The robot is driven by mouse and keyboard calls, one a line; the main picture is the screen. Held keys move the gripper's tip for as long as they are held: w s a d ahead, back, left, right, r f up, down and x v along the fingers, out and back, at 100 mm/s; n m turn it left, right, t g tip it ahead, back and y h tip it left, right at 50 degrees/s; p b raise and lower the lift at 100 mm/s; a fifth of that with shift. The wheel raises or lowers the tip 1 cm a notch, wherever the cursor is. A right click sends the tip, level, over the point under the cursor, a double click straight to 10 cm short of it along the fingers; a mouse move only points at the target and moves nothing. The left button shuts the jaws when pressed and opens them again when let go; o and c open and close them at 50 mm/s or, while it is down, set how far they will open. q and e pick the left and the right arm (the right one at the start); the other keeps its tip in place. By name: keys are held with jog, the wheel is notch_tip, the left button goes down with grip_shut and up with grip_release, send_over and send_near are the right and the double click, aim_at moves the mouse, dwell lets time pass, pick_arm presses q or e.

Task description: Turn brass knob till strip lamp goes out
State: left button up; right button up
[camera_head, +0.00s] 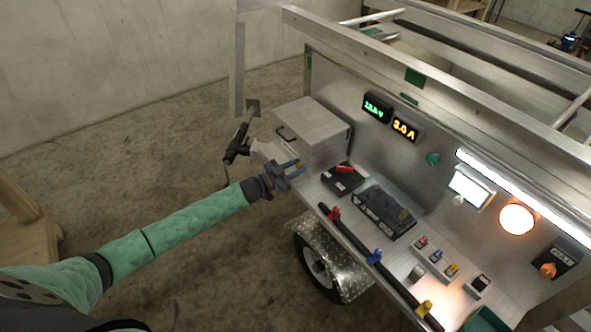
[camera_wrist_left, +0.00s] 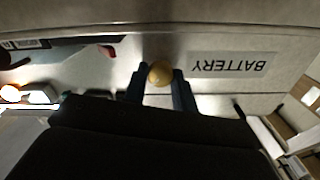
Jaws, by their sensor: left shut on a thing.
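The brass knob (camera_wrist_left: 160,73) is round and sits on a pale panel beside an upside-down BATTERY label in the left wrist view. My left gripper (camera_head: 296,168) has its blue fingers on either side of the knob and is shut on it, at the low end of the grey box. It also shows in the wrist view (camera_wrist_left: 161,88). The strip lamp (camera_head: 522,194) is a long white bar on the right of the metal back panel, and it is lit. My right gripper is not in view.
The grey box (camera_head: 312,130) stands at the bench's left end. A black battery (camera_head: 384,212), a small black box with a red part (camera_head: 343,178) and a rail with coloured clips (camera_head: 375,257) are to the right. Green and yellow displays (camera_head: 377,107), a round orange lamp (camera_head: 516,219) are lit.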

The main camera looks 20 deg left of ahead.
pick_arm(q)
jog(key=shift+m, duration=1.1)
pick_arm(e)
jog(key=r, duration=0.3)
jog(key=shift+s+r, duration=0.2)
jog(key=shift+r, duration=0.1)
pick_arm(q)
jog(key=o, duration=1)
jog(key=shift+c, duration=0.2)
jog(key=shift+s+f+b, duration=0.1)
jog(key=shift+b, duration=0.2)
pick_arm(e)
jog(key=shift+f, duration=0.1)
pick_arm(q)
jog(key=shift+s+a, duration=0.25)
jog(key=b+v, duration=0.2)
jog(key=v, duration=0.5)
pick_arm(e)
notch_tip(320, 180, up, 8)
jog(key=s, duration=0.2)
